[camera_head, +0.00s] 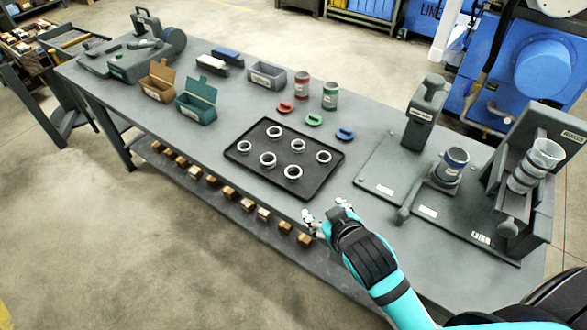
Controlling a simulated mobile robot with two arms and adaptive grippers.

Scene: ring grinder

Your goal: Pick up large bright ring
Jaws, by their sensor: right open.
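Several bright silver rings lie flat on a black tray (317,174) in the middle of the table. The back row holds a ring on the left (275,131), one in the middle (298,145) and one on the right (324,157). The front row has a left ring (245,147), a middle ring (268,160) and a right ring (293,172). Size differences are hard to tell. My right gripper (326,210) is open and empty near the table's front edge, just in front of the tray's near corner. My left gripper is not in view.
Grinder fixtures (425,112) and a stand with a clear cylinder (527,172) are at the right. Red, green and blue pieces (314,119) lie behind the tray. Brown (159,82) and teal boxes (196,100) stand left. Table space left of the tray is clear.

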